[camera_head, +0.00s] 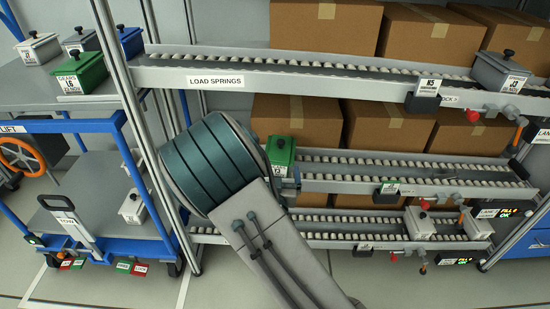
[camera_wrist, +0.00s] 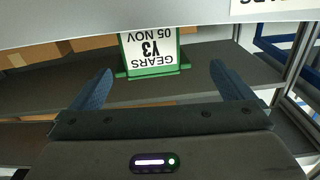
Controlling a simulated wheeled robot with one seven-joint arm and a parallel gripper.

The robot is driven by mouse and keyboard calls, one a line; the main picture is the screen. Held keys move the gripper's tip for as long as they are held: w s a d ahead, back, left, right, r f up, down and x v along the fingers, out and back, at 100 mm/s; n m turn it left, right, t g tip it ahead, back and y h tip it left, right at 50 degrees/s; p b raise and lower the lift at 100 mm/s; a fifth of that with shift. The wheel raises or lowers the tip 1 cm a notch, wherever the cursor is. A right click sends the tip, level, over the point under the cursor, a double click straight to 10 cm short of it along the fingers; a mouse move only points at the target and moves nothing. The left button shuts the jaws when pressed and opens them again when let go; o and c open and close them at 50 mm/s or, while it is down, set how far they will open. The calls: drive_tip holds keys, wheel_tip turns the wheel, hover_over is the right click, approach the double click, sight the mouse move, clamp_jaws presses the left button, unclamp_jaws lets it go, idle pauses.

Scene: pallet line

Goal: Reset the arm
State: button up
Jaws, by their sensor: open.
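My gripper (camera_wrist: 160,90) shows in the wrist view with its two blue fingers spread apart and nothing between them. A green bin (camera_wrist: 152,50) with a white label reading GEARS Y3 05 NOV, upside down in the picture, stands just beyond the fingertips and apart from them. A green bin with a black knob (camera_head: 281,153) stands at the left end of the middle roller lane, just right of my arm.
Roller lanes (camera_head: 400,165) run across a rack with cardboard boxes (camera_head: 325,25) behind. A grey bin (camera_head: 500,72) sits at the top lane's right end. Two pale bins (camera_head: 420,223) stand on the bottom lane. A blue-framed cart (camera_head: 62,126) with several bins stands at the left, beside a metal post (camera_head: 128,85).

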drive_tip(key=s+p, duration=0.1)
drive_tip(key=s, duration=0.4)
drive_tip(key=shift+s+a+p, duration=0.1)
drive_tip(key=shift+s+p, duration=0.25)
drive_tip(key=shift+s, duration=0.05)
idle(3.2)
drive_tip(key=s+d+r+m+g+y+p, duration=0.1)
drive_tip(key=s+d+r+g+p, duration=0.15)
drive_tip(key=r+g+p, duration=0.5)
drive_tip(key=s+d+r+m+g+y+p, duration=0.1)
drive_tip(key=d+r+g+p, duration=0.15)
drive_tip(key=r+p, duration=0.9)
drive_tip(key=s+d+r+n+g+p, duration=0.1)
drive_tip(key=s+d+r+p, duration=0.2)
drive_tip(key=s+r, duration=0.2)
drive_tip(key=s+d+r+n+g+h+p, duration=0.1)
drive_tip(key=s+d+r+g+p, duration=0.1)
drive_tip(key=s+r, duration=0.4)
drive_tip(key=s+d+r+g+p, duration=0.2)
drive_tip(key=s+d+r+p, duration=0.2)
drive_tip(key=r, duration=0.6)
drive_tip(key=shift+s+r+n+p, duration=0.3)
drive_tip(key=shift+s+n, duration=0.1)
drive_tip(key=shift+s, duration=0.35)
drive_tip(key=shift+a, duration=0.1)
